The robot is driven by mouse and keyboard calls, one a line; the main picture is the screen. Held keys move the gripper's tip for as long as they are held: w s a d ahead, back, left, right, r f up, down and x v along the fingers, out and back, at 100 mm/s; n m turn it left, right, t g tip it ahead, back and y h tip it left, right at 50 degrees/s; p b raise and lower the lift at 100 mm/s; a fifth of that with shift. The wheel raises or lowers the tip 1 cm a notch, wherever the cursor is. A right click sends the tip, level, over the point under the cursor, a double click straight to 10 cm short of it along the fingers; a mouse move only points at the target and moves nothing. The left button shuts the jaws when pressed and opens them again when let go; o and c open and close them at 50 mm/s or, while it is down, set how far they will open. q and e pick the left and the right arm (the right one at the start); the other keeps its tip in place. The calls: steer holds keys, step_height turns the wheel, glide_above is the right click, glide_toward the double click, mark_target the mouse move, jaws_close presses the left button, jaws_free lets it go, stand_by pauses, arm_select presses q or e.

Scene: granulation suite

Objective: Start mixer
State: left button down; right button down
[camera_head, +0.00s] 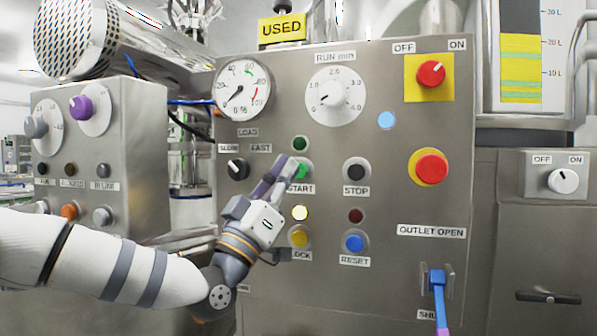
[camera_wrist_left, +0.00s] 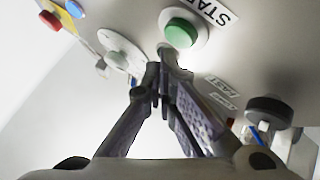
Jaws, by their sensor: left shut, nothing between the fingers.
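The mixer's steel control panel (camera_head: 400,215) stands in front of me. Its green START button (camera_head: 305,168) sits left of the black STOP button (camera_head: 356,171). My left gripper (camera_head: 288,165) is shut and empty, its fingertips at the START button and partly covering it. In the left wrist view the fingertips (camera_wrist_left: 163,60) are close beside the green button (camera_wrist_left: 181,33); I cannot tell whether they touch it. A dark green lamp (camera_head: 300,143) is above START. The red knob (camera_head: 431,73) on the yellow plate tilts toward ON. My right gripper is out of view.
Below START are a bright pale lamp (camera_head: 300,213), a yellow button (camera_head: 299,236) and the blue RESET button (camera_head: 354,243). A red mushroom button (camera_head: 431,168) is at right. A blue lever (camera_head: 438,290) hangs low right. A second panel (camera_head: 135,160) stands left, behind my arm.

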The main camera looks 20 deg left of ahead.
arm_select(q)
steer(key=shift+w, duration=0.45)
steer(key=shift+w, duration=0.4)
stand_by(0.6)
stand_by(0.4)
steer(key=shift+s, duration=0.85)
